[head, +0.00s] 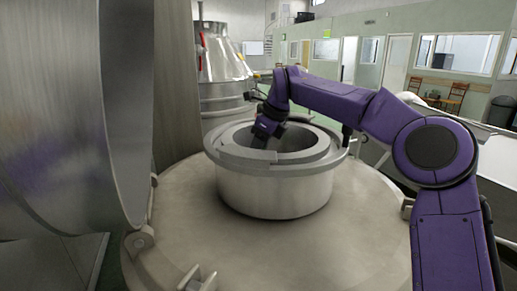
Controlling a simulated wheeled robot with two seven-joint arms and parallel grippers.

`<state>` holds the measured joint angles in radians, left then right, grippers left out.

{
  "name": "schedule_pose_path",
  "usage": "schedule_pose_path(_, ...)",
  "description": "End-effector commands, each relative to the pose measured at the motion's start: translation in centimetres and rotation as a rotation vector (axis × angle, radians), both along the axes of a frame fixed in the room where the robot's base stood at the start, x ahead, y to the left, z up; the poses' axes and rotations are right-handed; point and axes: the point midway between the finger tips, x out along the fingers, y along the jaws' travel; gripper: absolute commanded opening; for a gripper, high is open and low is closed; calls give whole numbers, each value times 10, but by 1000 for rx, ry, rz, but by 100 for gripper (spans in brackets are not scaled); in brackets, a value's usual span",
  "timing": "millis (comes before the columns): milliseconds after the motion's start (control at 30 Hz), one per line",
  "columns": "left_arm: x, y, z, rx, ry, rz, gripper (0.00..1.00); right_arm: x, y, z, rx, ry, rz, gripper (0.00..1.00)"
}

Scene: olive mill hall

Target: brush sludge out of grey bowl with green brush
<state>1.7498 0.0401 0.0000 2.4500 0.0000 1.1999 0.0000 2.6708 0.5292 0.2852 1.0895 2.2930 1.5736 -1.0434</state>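The grey bowl (275,190) is a round metal vessel with a thick rim, set on top of a large pale metal drum lid. My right arm comes in from the right, arches over the bowl and bends down at its far left side. My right gripper (267,130) is at the bowl's mouth, pointing down. Its fingertips are hidden, so I cannot see whether it holds anything. I see no green brush and no sludge; the bowl's floor is hidden by its near rim. My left gripper is out of view.
A large curved metal lid (115,120) stands open at the left, close to the bowl. A shiny conical metal vessel (222,65) is behind the bowl. The drum lid (290,250) in front of the bowl is clear, apart from a small metal bracket (198,278).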

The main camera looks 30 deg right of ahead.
Motion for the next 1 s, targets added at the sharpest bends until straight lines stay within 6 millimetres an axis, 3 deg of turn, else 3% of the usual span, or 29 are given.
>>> schedule_pose_path(1000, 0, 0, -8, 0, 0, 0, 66, 0, 0, -10, 2, 0, -1, 1)
